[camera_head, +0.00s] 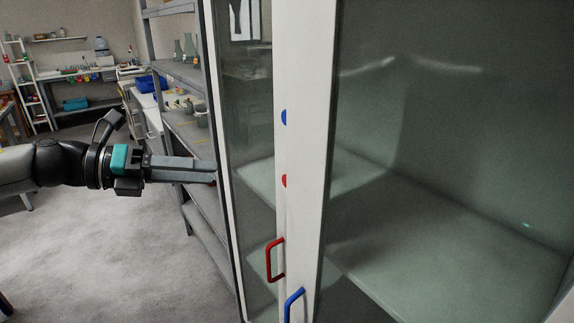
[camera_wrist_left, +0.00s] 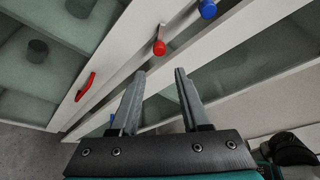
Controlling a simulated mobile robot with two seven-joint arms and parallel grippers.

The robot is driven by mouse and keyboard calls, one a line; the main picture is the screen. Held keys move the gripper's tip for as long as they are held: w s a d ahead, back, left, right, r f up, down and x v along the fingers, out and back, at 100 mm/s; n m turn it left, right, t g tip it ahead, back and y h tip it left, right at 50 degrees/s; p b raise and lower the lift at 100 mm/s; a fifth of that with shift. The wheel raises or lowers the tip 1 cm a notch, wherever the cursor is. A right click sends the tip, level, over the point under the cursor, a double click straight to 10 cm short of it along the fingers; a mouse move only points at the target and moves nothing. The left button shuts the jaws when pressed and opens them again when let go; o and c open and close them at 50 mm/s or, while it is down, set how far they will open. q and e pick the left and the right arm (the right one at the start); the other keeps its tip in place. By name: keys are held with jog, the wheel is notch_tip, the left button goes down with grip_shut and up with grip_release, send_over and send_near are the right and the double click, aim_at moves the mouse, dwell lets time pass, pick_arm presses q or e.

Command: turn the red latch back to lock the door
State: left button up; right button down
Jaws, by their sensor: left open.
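The red latch (camera_head: 284,181) is a small knob on the white door frame in the head view, below a similar blue one. In the left wrist view the red latch (camera_wrist_left: 159,47) shows just beyond my fingertips, roughly in line with the gap between them. I see no contact with the latch. My right gripper is not in view.
A red handle (camera_head: 275,260) and a blue handle (camera_head: 293,304) stick out below the latches. The blue latch (camera_head: 284,117) sits above the red one. A grey shelf rack (camera_head: 190,130) with glassware stands behind my gripper at the left. The floor (camera_head: 110,250) at left is clear.

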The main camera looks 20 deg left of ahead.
aim_at(283, 178)
pick_arm(q)
jog(key=p+x, duration=0.5)
jog(key=x, duration=0.9)
jog(key=shift+w, duration=0.15)
jog(key=shift+w+d+f+p, duration=0.2)
jog(key=shift+w+d+p, duration=0.1)
jog(key=shift+d+p, duration=0.1)
jog(key=shift+c, duration=0.2)
grip_shut()
